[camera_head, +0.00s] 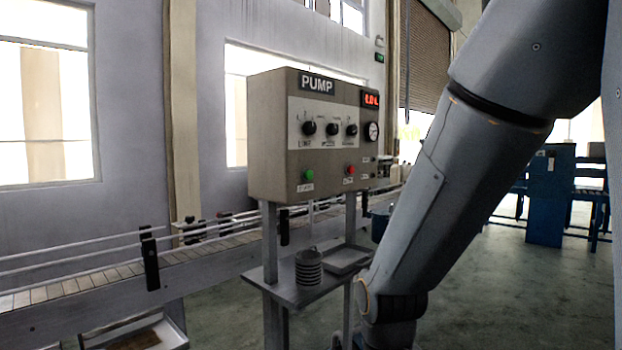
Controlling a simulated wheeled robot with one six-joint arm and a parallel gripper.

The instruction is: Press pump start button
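The pump control box (270,135) is a beige-grey cabinet marked PUMP, mounted on a metal stand in the middle of the head view. A green button (309,175) is low on the left of its front face, and a red button (350,170) is to the right of it. Their labels are too small to read. My arm comes down from the upper right, to the right of the box. My gripper is out of view.
A stand shelf (285,294) below the box holds a ribbed grey cylinder (308,268) and a shallow tray (347,258). A conveyor (90,285) with rails runs behind the stand. Blue furniture (550,195) is at the far right. Open floor lies right of my arm.

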